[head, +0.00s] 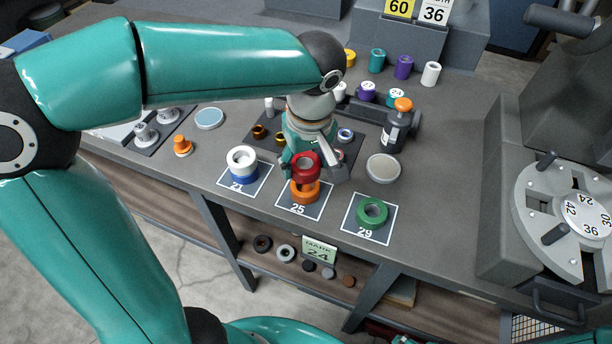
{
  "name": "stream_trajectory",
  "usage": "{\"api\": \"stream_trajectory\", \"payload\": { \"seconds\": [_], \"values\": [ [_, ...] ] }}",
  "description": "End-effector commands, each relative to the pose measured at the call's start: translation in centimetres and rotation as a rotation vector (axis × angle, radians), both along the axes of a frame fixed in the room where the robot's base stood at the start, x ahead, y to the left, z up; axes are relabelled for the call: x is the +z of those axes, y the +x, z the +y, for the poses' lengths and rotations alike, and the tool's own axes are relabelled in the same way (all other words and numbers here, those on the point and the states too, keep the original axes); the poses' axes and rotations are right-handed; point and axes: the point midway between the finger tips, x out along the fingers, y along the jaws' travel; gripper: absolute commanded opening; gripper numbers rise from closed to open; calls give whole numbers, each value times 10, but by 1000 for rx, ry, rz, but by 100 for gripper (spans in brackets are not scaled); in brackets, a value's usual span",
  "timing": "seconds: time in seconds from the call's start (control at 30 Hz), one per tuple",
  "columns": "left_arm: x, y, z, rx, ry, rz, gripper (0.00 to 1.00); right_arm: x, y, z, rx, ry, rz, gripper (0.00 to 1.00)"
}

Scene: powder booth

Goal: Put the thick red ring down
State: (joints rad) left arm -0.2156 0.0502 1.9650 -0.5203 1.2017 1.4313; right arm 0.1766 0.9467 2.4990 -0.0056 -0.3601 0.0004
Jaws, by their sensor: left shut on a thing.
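The thick red ring (305,169) is held in my left gripper (312,162), which is shut on it. The ring is directly over the orange ring (305,192) on the mat marked 25 (318,211). I cannot tell whether the red ring touches the orange one. To the left, a white ring (241,157) sits on a blue ring (243,178) on the mat marked 21 (235,188). To the right, a green ring (371,213) lies on the mat marked 29 (386,233). My right gripper is out of view.
A dark bottle with an orange cap (396,126) stands behind right, near a round grey disc (383,167). A small orange piece (182,146) and a pale blue disc (209,118) lie left. Several coloured cylinders (404,67) stand at the back. The right bench top (450,210) is clear.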

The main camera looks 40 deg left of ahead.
Motion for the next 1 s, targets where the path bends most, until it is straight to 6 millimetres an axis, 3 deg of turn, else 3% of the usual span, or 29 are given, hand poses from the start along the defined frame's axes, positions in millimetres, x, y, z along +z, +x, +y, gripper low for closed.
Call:
{"api": "stream_trajectory", "payload": {
  "seconds": [0.4,0.77,0.8,0.93,1.0],
  "values": [
    [-44,0,1,0,1,1,14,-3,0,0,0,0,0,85],
    [-48,0,1,2,-1,-1,14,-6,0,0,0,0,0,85],
    [-48,-1,1,2,0,0,63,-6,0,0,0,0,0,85],
    [-47,-1,1,2,0,0,85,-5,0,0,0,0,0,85],
    [-47,-1,1,2,0,0,85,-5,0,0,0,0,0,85]
  ]
}}
